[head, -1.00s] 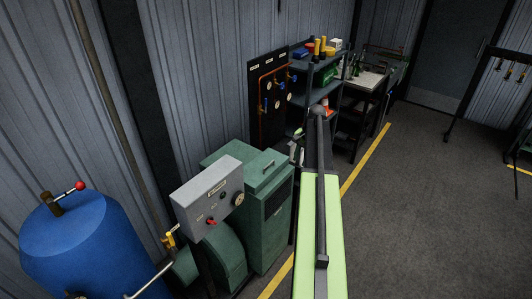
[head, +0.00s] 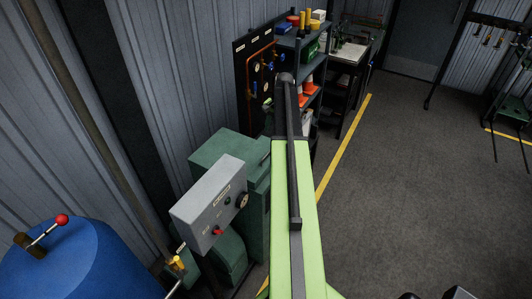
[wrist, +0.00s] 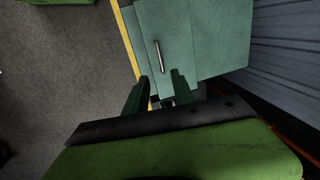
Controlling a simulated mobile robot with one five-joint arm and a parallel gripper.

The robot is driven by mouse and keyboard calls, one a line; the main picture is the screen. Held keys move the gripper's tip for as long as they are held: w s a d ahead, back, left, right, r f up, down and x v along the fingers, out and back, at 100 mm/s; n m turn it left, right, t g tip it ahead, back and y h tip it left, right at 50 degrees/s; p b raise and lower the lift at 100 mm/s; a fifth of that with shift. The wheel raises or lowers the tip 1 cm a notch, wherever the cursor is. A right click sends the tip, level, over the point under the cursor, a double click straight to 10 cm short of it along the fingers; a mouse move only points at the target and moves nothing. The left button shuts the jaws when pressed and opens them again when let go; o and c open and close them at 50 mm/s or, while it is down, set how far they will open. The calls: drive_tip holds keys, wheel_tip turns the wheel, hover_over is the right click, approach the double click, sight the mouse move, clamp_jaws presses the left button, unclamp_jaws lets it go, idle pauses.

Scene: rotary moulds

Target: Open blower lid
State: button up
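The blower is a green metal housing (head: 222,150) left of my arm in the head view, with a flat lid on top that looks shut. My arm covers the right part of the housing and most of the lid handle there. In the wrist view the green lid (wrist: 178,22) carries a slim metal bar handle (wrist: 161,56). My gripper (wrist: 161,77) shows in the wrist view with its two dark green fingers apart and nothing between them. The handle lies just beyond the fingertips, and I see no contact. The gripper is hidden in the head view.
A grey control box (head: 209,205) with a red knob stands in front of the housing. A blue tank (head: 75,265) is at lower left. A gauge panel (head: 256,85) and a shelf (head: 310,70) stand behind.

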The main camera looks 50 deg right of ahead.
drive_tip(key=b, duration=1.6)
hover_over(266, 162)
wheel_tip(266, 162, down, 17)
drive_tip(key=shift+d+r, duration=0.15)
drive_tip(key=shift+r, duration=0.15)
clamp_jaws()
drive_tip(key=shift+w, duration=0.1)
